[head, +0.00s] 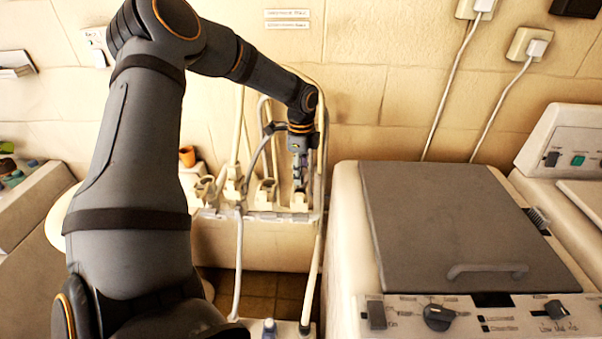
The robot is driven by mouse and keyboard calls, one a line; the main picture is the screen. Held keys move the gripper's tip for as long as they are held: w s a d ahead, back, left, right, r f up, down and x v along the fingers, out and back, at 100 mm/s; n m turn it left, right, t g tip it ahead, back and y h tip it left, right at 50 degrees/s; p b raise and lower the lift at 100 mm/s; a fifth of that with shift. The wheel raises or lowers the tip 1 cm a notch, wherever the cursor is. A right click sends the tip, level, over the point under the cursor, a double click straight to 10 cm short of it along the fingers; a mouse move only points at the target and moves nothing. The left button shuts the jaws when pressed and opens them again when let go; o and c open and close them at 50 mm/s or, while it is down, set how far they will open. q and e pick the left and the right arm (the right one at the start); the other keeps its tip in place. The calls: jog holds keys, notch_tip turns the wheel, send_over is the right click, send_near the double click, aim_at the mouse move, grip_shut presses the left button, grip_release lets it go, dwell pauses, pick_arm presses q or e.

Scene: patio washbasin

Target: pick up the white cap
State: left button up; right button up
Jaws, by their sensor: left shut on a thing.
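My left gripper (299,184) points down at the back of the washbasin (255,241), in front of the wall. It is shut on a small white thing at its fingertips, which looks like the white cap (299,202). The cap is low at the basin's back ledge, among other pale fittings. It is too small to tell whether it still touches the ledge. My right gripper is not in view.
White pipes and hoses (239,265) rise around the gripper on both sides. A washing machine with a grey lid (450,220) stands close on the right. A small terracotta pot (187,156) stands left of the fittings.

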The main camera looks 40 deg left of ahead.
pick_arm(q)
jog(key=shift+r, duration=0.3)
notch_tip(320, 180, up, 3)
jog(key=shift+f+b, duration=0.15)
jog(key=shift+b, duration=0.25)
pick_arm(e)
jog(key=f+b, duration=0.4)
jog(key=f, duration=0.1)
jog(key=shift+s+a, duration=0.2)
pick_arm(q)
jog(key=s+d+r, duration=0.3)
jog(key=s+r, duration=0.6)
jog(key=s, duration=0.4)
jog(key=shift+s+r, duration=0.3)
jog(key=shift+s, duration=0.05)
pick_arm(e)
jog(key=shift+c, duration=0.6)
pick_arm(q)
jog(key=shift+d, duration=0.15)
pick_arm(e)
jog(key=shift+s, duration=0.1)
